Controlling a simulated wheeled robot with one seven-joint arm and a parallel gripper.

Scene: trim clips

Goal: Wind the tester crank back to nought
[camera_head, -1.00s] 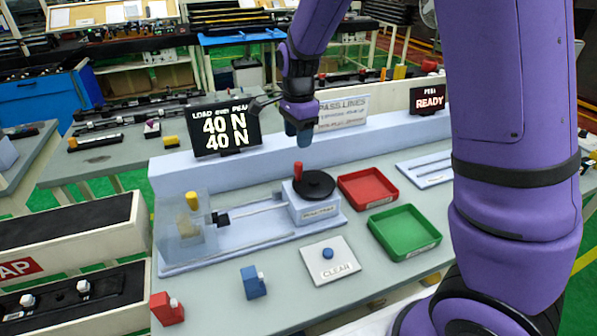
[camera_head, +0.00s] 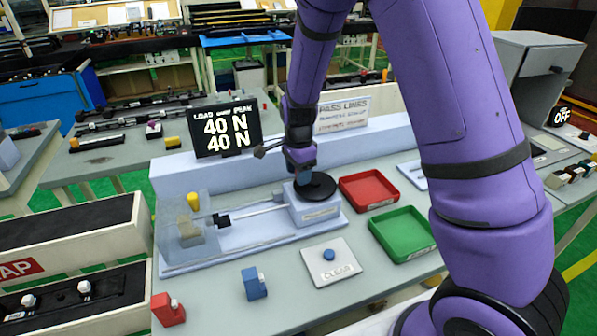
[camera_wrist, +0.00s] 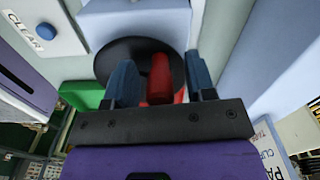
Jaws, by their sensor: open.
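The tester (camera_head: 240,240) stands on the bench with a black round crank wheel (camera_head: 322,192) on its right end. In the wrist view the crank's red handle (camera_wrist: 160,78) stands between the two blue fingers of my gripper (camera_wrist: 158,82). The fingers are open, with a gap on each side of the handle. In the head view my gripper (camera_head: 302,178) is over the wheel and hides the red handle. The display (camera_head: 227,129) reads 40 N on both lines.
A red tray (camera_head: 368,190) and a green tray (camera_head: 403,233) lie right of the tester. A CLEAR plate with a blue button (camera_head: 329,254) is in front. A blue clip (camera_head: 253,285) and a red clip (camera_head: 167,310) stand near the front edge. A pass lines sign (camera_head: 343,114) stands behind.

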